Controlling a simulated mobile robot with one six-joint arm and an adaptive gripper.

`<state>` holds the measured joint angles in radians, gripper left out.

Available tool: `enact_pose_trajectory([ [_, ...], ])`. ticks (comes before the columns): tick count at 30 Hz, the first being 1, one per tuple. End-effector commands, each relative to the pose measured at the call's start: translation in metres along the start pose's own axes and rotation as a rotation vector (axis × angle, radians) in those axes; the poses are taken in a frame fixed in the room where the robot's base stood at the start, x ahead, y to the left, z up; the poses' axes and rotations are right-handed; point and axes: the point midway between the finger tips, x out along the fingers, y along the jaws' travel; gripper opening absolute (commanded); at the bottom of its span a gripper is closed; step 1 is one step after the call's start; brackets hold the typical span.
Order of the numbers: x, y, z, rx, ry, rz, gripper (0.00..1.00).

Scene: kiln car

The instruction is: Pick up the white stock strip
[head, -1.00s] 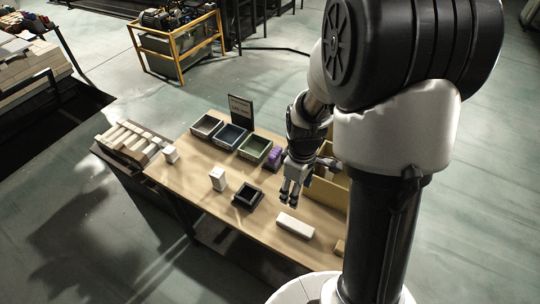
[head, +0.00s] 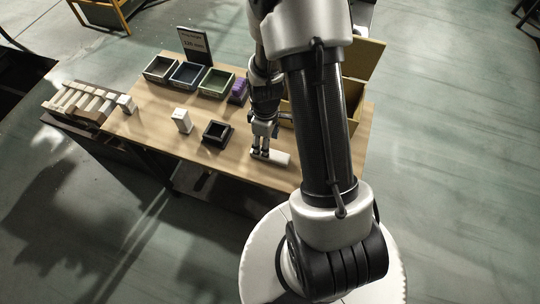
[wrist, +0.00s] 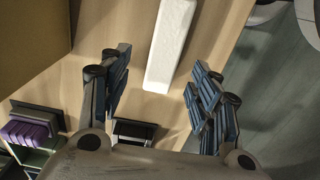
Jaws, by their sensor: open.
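The white stock strip (head: 281,158) lies flat on the wooden table (head: 240,163) near its front edge. In the wrist view the strip (wrist: 171,45) is a long white bar running up to the top edge of the picture. My gripper (head: 261,153) is over the left part of the strip in the head view and hides some of it. In the wrist view the gripper (wrist: 161,68) is open, with one ridged finger to each side of the strip's near end. I see no contact between fingers and strip.
A small black tray (head: 217,134) and a white block (head: 182,120) stand left of my gripper. Open trays (head: 187,76), purple pieces (head: 238,91) and a sign (head: 194,45) line the back. A tan box (head: 354,95) stands at the right. A rack (head: 75,103) of strips is far left.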

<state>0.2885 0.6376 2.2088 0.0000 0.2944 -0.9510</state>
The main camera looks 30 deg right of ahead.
Motion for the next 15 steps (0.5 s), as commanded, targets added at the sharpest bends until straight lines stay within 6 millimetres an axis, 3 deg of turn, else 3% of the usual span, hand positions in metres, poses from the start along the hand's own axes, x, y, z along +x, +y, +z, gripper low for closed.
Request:
enact_pose_trajectory([
  [9,0.046,-0.005,-0.007,0.0,-0.001,-0.002,0.57],
  [15,0.048,-0.005,-0.007,0.0,0.0,0.0,0.57],
])
